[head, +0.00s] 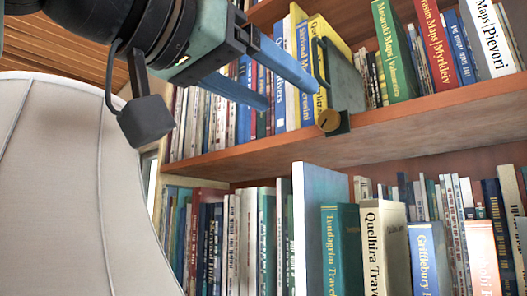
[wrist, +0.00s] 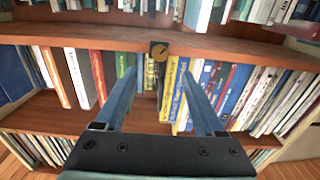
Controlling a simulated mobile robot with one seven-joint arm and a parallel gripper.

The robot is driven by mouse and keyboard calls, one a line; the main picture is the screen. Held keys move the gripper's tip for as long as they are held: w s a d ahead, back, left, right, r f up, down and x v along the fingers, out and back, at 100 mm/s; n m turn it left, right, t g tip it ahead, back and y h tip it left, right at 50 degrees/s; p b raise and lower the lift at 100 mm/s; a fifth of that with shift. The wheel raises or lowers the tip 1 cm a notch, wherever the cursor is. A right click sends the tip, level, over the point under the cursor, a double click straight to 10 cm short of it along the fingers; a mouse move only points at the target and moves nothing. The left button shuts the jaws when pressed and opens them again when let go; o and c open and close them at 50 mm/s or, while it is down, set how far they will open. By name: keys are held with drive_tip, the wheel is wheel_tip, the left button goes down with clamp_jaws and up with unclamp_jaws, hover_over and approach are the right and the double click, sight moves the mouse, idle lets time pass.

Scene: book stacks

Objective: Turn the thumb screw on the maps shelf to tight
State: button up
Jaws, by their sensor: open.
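The thumb screw (head: 328,120) is a round brass knob on a dark clamp plate at the front edge of the maps shelf (head: 420,112). A dark line crosses its face. It also shows in the wrist view (wrist: 159,50), where the shelf edge lies above the books. A dark bookend (head: 344,78) stands above the screw, beside a yellow book. My gripper (head: 292,98) is open and empty, with two long blue fingers. In the wrist view my gripper (wrist: 159,74) has its fingertips on either side of the screw's column, apart from it.
A large pale lampshade (head: 70,190) fills the left of the head view, close to my arm. Books stand on the maps shelf, including a green one (head: 394,50). A lower row includes a tall pale blue book (head: 322,215) that sticks out.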

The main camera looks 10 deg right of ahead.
sight(327, 120)
drive_tip(key=p+x, duration=0.2)
drive_tip(key=x, duration=0.9)
drive_tip(key=shift+d+p, duration=0.1)
drive_tip(key=shift+p, duration=0.25)
clamp_jaws()
